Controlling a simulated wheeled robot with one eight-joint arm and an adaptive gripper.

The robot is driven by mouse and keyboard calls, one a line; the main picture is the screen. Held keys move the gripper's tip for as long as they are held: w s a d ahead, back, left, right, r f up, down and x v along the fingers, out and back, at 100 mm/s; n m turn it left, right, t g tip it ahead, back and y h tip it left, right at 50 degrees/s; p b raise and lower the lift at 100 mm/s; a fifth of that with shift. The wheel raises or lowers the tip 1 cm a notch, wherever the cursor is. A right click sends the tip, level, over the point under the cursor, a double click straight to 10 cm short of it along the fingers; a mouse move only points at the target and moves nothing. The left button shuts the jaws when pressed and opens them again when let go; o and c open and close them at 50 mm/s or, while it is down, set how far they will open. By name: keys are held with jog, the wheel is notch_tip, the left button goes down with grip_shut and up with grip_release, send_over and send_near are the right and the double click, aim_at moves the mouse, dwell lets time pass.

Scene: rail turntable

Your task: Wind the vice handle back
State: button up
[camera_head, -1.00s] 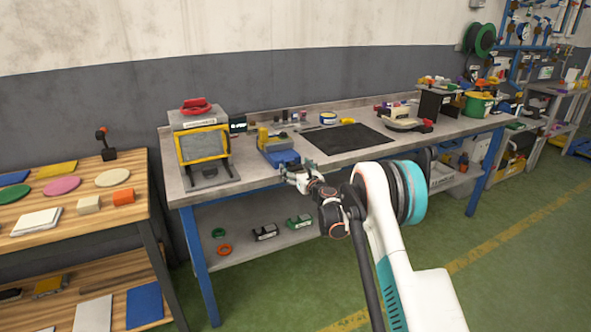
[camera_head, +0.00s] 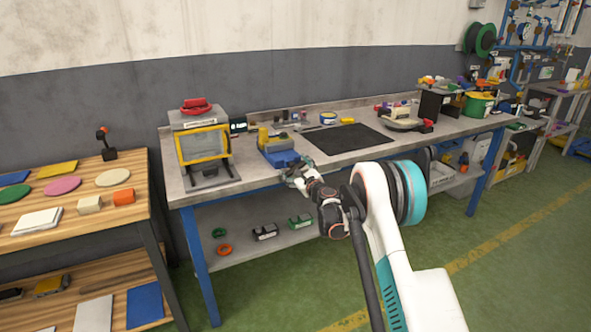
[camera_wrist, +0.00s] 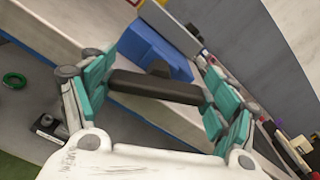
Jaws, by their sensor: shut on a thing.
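The blue vice (camera_head: 278,152) stands at the front edge of the workbench, with a yellow cylinder-like part beside it. In the wrist view the vice (camera_wrist: 152,50) is a blue block just beyond the handle. The vice handle (camera_wrist: 155,87) is a dark bar lying across between my fingers, with a dark hub behind its middle. My gripper (camera_head: 294,174) is at the vice's front, just off the bench edge. In the wrist view my gripper (camera_wrist: 155,88) has its teal finger pads at the two ends of the bar and is shut on it. The handle is hidden in the head view.
The workbench (camera_head: 240,178) carries a yellow-framed machine (camera_head: 203,144) left of the vice and a black mat (camera_head: 348,138) to the right. The lower shelf holds a green ring (camera_head: 219,232) and several small parts. A wooden table (camera_head: 120,212) stands at left.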

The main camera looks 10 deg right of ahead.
jog(key=n, duration=0.4)
jog(key=shift+a+f+n, duration=0.1)
jog(key=shift+a+n, duration=0.05)
jog(key=shift+n, duration=0.15)
jog(key=n, duration=0.3)
jog(key=shift+f+n, duration=0.1)
jog(key=shift+n, duration=0.3)
jog(key=n, duration=0.7)
jog(key=shift+f, duration=0.2)
jog(key=n, duration=0.3)
jog(key=shift+f+n, duration=0.1)
jog(key=shift+n, duration=0.3)
jog(key=n, duration=0.3)
jog(key=shift+f+n, duration=0.1)
jog(key=shift+n, duration=0.2)
jog(key=n, duration=0.6)
jog(key=shift+d+f, duration=0.1)
jog(key=shift+d, duration=0.1)
jog(key=shift+n, duration=0.3)
